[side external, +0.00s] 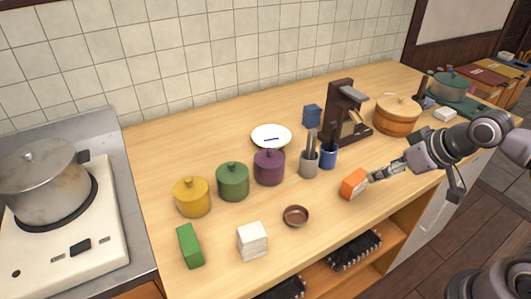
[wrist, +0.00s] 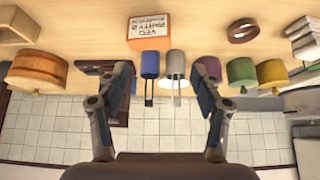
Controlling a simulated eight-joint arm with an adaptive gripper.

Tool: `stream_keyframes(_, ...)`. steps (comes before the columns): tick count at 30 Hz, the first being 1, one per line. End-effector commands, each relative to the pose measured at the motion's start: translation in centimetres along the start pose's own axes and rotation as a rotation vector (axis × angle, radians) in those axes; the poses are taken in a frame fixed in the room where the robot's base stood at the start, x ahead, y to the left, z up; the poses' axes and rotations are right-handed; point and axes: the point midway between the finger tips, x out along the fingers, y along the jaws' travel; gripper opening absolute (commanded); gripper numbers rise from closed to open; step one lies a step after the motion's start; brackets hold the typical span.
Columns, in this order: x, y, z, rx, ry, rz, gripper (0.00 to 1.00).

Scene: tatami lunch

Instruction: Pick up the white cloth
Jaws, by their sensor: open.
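The white cloth (side external: 252,241) looks like a folded, layered white block near the front edge of the counter, left of the brown bowl. A layered white stack, likely the same cloth, also shows at the far right of the wrist view (wrist: 305,38). My gripper (side external: 374,176) is at the right, beside the orange box (side external: 353,184), well away from the cloth. In the wrist view my gripper's fingers (wrist: 164,78) are spread apart with nothing held between them. I cannot tell whether a finger touches the orange box.
The brown bowl (side external: 295,216) and green box (side external: 190,246) flank the cloth. Yellow (side external: 192,197), green (side external: 233,181) and purple (side external: 269,167) pots stand behind. Utensil cups (side external: 309,165) stand left of my gripper. The counter between bowl and orange box is clear.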

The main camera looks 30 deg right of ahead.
Motion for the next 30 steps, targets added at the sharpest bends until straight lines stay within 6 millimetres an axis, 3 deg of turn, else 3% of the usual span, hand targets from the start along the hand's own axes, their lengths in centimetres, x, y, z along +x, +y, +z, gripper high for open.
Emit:
stream_keyframes(6,0.0,-0.3,-0.3,-0.016,-0.008,-0.005,0.66)
stream_keyframes(11,-0.2,-2.2,-2.0,-0.127,-0.066,-0.037,0.66)
stream_keyframes(21,0.3,-10.6,-6.7,-0.558,-0.271,-0.147,0.66)
stream_keyframes(30,1.8,-19.9,-8.2,-0.950,-0.439,-0.239,0.66)
